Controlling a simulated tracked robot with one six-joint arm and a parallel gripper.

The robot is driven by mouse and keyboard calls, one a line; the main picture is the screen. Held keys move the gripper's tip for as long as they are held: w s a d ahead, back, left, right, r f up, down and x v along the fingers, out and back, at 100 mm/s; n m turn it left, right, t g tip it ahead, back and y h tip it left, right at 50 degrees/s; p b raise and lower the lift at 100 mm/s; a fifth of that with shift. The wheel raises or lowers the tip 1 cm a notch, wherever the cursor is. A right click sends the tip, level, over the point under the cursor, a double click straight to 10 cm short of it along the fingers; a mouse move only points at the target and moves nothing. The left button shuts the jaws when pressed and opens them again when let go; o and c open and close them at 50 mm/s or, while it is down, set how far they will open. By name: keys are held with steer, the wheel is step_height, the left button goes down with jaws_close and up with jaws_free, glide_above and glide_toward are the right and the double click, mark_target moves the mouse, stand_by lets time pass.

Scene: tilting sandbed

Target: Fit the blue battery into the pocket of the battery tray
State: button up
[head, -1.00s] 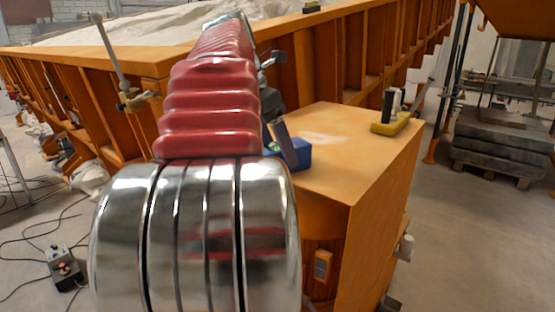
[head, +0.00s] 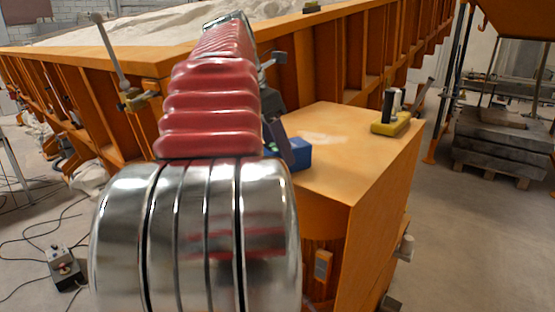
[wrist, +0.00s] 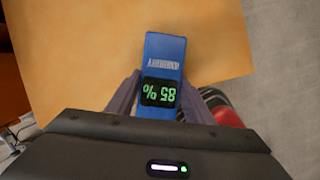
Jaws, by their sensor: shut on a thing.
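The blue battery (wrist: 166,55) shows in the wrist view with a lit "85 %" display facing the camera. My gripper (wrist: 160,92) is shut on it, with one grey finger on each side. In the head view the battery (head: 299,153) appears as a blue block just above or on the orange cabinet top; I cannot tell whether it touches. My arm hides most of the gripper there, with a dark finger left of the battery. A yellow holder (head: 390,128) with a black and a white upright piece sits at the cabinet's far right corner; it may be the battery tray. No pocket is clearly visible.
The orange cabinet top (head: 345,165) is mostly clear between the battery and the yellow holder. The sandbed's orange ribbed wall (head: 340,58) rises behind it. A metal rod on a bracket (head: 112,60) stands at left.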

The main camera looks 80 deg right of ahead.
jaws_close()
steer(key=shift+r, duration=0.2)
stand_by(0.4)
steer(key=shift+r, duration=4.9)
